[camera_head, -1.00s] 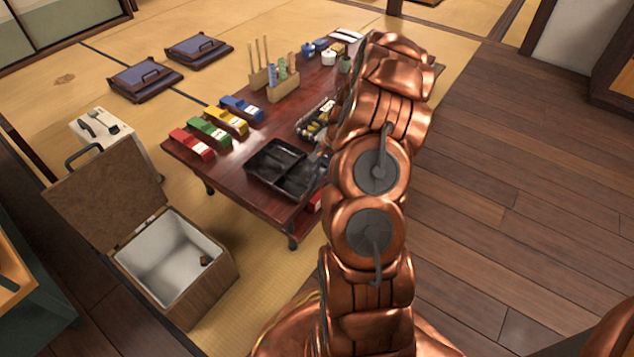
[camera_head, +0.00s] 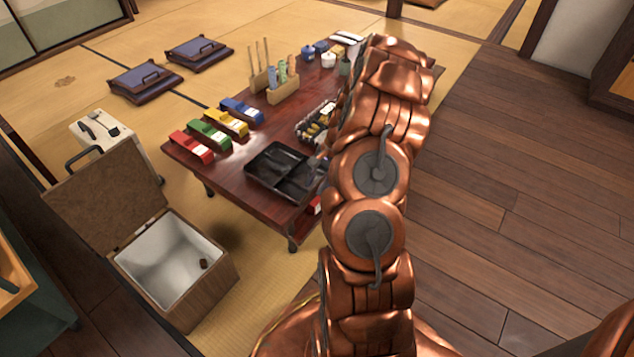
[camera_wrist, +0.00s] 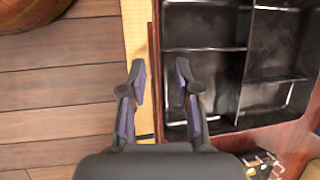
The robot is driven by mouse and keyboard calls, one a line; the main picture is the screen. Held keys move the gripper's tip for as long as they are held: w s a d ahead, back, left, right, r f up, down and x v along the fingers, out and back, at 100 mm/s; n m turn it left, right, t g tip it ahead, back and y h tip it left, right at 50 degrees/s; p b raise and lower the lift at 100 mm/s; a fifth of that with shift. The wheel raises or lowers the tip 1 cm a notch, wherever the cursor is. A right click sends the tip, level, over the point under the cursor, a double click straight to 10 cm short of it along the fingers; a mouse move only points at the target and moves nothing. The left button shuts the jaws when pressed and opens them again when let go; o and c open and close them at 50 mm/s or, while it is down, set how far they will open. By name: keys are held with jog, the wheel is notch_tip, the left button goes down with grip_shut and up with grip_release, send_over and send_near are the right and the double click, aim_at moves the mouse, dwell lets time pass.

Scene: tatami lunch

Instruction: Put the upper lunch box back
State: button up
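A black divided lunch box (camera_head: 268,178) sits at the near end of the low red-brown table (camera_head: 225,170). In the wrist view the black box (camera_wrist: 205,52) fills the upper right, and its several compartments look empty. My gripper (camera_wrist: 162,75) is open there, with nothing between its fingertips. They point at the table's edge and the near side of the box; I cannot tell whether a finger touches it. In the head view my copper arm covers the box's right side and most of the gripper. Whether one or two tiers stand there is unclear.
Red (camera_head: 192,147), green, yellow and blue boxes line the table's left side. Wooden holders (camera_head: 284,92) and jars stand farther back. An open cooler box (camera_head: 205,290) stands on the floor at left. Wooden floor (camera_head: 500,220) at right is clear.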

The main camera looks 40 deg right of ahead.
jog(key=shift+r, duration=0.1)
jog(key=w+p+v, duration=0.1)
jog(key=p+v, duration=0.3)
jog(key=v, duration=0.7)
jog(key=s+a+r+n+g, duration=0.1)
jog(key=s+a+r+n, duration=0.2)
jog(key=a, duration=0.5)
jog(key=s+a+r+n+g+h, duration=0.1)
jog(key=s+a+r+n, duration=0.15)
jog(key=a+r, duration=0.45)
jog(key=s+a+r+n+g, duration=0.1)
jog(key=s+a+r+n, duration=0.15)
jog(key=a, duration=0.65)
jog(key=s+a+r+n+g+h, duration=0.1)
jog(key=s+a+r+n+h, duration=0.1)
jog(key=s, duration=0.8)
jog(key=s+a+r+n+h, duration=0.1)
jog(key=s+a+n, duration=0.4)
jog(key=s, duration=0.5)
jog(key=shift+s+a+r+g+h, duration=0.3)
jog(key=shift+a+r+g+h, duration=0.1)
jog(key=shift+a+h, duration=0.1)
